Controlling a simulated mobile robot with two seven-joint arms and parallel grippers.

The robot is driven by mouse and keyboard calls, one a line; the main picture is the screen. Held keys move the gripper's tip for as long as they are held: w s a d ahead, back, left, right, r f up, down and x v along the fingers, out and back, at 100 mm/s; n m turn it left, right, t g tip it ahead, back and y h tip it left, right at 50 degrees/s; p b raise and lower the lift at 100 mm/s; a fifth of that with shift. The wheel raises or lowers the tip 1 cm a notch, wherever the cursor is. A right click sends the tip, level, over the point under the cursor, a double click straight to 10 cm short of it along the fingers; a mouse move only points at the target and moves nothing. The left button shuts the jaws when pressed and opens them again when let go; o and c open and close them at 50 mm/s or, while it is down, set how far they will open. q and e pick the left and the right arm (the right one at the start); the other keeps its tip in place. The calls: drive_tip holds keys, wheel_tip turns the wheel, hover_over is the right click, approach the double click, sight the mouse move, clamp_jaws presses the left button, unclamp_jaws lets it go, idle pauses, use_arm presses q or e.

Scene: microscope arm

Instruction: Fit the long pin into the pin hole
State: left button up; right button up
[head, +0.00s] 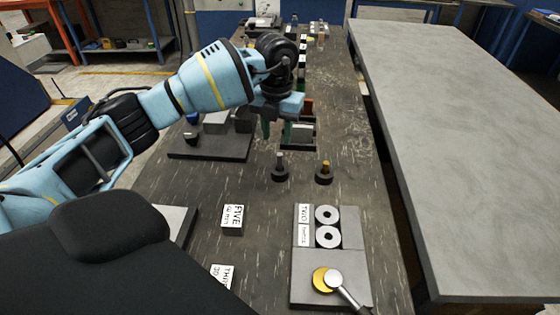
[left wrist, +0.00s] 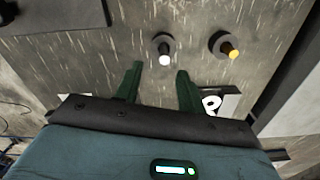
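Two short upright pegs on round black bases stand on the dark table: one with a pale grey tip (head: 280,168), one with a gold tip (head: 325,173). The left wrist view also shows the grey-tipped peg (left wrist: 163,50) and the gold-tipped peg (left wrist: 224,44). I cannot tell whether either is the long pin, and I cannot make out the pin hole. My left gripper (head: 276,132) is above and behind the grey-tipped peg, its green fingers apart and pointing down. In the left wrist view the gap between the fingertips (left wrist: 160,70) is empty. My right gripper is not seen.
A grey plate (head: 355,270) in front holds two pale rings (head: 327,215), a gold disc (head: 321,281) and a silver round-headed piece (head: 334,280). A labelled block (head: 233,218) lies left of it. A dark flat base (head: 205,152) lies behind. A grey bench (head: 460,130) stands right.

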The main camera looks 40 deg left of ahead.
sight(280, 155)
use_arm(q)
drive_tip(key=shift+f, duration=1.3)
drive_tip(key=shift+s+d+f, duration=0.1)
drive_tip(key=shift+d+f, duration=0.1)
drive_tip(key=shift+f, duration=1.1)
drive_tip(key=shift+d+f, duration=0.2)
drive_tip(key=shift+f, duration=1.1)
clamp_jaws()
